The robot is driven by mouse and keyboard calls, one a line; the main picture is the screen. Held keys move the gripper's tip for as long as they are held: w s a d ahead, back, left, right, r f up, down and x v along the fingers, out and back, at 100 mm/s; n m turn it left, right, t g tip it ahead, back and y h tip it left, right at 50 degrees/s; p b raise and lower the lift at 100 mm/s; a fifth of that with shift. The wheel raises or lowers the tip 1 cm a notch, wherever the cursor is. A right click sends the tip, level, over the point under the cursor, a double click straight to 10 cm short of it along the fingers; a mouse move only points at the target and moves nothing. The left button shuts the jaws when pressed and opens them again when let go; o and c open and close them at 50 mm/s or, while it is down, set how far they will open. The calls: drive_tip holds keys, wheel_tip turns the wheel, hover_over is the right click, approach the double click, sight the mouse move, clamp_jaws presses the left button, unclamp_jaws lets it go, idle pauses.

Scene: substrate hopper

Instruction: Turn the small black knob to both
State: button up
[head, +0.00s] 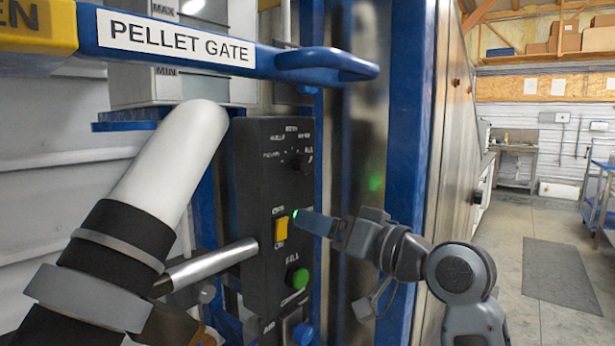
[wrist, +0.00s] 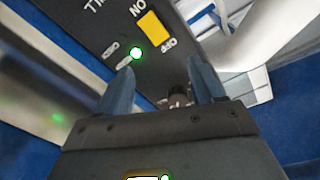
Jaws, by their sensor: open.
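The small black knob (head: 299,160) sits near the top right of the dark control panel (head: 257,195), with small pale labels around it. Which label it points to cannot be read. My gripper (head: 308,220) is below the knob in the head view, beside the yellow switch (head: 281,229), with a finger seen edge-on. In the wrist view my gripper (wrist: 158,82) is open and empty, its fingers apart. A dark knob-like part (wrist: 179,96) shows between the fingers, close to the right one, partly hidden by the gripper body. Contact cannot be told.
A green light (wrist: 136,52) glows beside the yellow switch. A green button (head: 297,278) is lower on the panel. The blue pellet gate handle (head: 230,48) juts out above. A pale pipe (head: 172,165) stands left of the panel. Open floor (head: 520,240) lies right.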

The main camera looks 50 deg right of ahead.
sight(308, 163)
drive_tip(key=s+d+r+n+y, duration=0.1)
drive_tip(key=d+r+n, duration=0.2)
drive_tip(key=r, duration=0.6)
drive_tip(key=w, duration=0.7)
drive_tip(key=shift+w+d+p, duration=0.1)
drive_tip(key=shift+w+p, duration=0.05)
drive_tip(key=shift+p, duration=0.25)
drive_tip(key=c, duration=1.1)
drive_tip(key=shift+o, duration=0.2)
